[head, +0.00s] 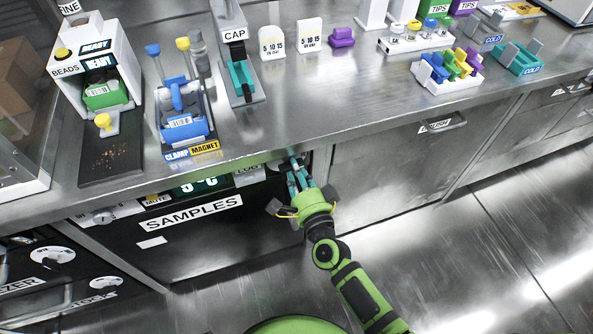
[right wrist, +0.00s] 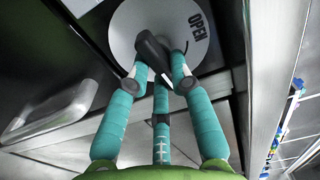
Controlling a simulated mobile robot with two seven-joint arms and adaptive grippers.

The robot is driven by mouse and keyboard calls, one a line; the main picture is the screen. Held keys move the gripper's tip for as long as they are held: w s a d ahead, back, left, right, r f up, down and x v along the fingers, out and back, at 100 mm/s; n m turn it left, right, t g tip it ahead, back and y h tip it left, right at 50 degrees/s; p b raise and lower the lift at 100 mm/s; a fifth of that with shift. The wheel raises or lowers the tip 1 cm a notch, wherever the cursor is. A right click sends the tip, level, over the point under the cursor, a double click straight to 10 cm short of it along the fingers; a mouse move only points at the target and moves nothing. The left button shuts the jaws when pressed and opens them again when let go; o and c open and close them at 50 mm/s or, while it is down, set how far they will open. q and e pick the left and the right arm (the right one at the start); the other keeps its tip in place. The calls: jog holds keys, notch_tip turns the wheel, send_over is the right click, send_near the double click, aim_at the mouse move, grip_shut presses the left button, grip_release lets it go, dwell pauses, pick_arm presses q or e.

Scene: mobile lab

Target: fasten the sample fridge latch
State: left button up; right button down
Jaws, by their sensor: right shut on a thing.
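The sample fridge (head: 215,228) is the dark front marked SAMPLES under the bench, with a green temperature display (head: 197,186) above the label. Its latch shows in the right wrist view as a black lever (right wrist: 152,52) over a round pale plate (right wrist: 185,25) marked OPEN. My right gripper (head: 295,175) is at the fridge's upper right corner, below the bench edge. In the right wrist view, its teal fingers (right wrist: 158,75) are closed around the lever, which lies tilted between them. In the head view the gripper mostly hides the latch. My left gripper is not in view.
The steel bench (head: 340,115) overhangs the fridge, with its front edge close above my right gripper. A clamp stand (head: 185,110) and a CAP press (head: 238,70) stand on top. A pale handle (right wrist: 52,112) juts out left of the fingers. Open floor (head: 480,260) lies to the right.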

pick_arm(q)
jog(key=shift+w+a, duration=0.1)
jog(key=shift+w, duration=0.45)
pick_arm(e)
jog(key=shift+m, duration=0.6)
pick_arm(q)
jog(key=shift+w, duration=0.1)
pick_arm(e)
jog(key=c, duration=1.1)
grip_release()
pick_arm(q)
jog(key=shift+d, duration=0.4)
pick_arm(e)
jog(key=shift+s+d+f, duration=0.1)
jog(key=shift+s, duration=0.15)
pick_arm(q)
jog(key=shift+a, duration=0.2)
pick_arm(e)
jog(key=v, duration=1.1)
jog(key=shift+s, duration=0.2)
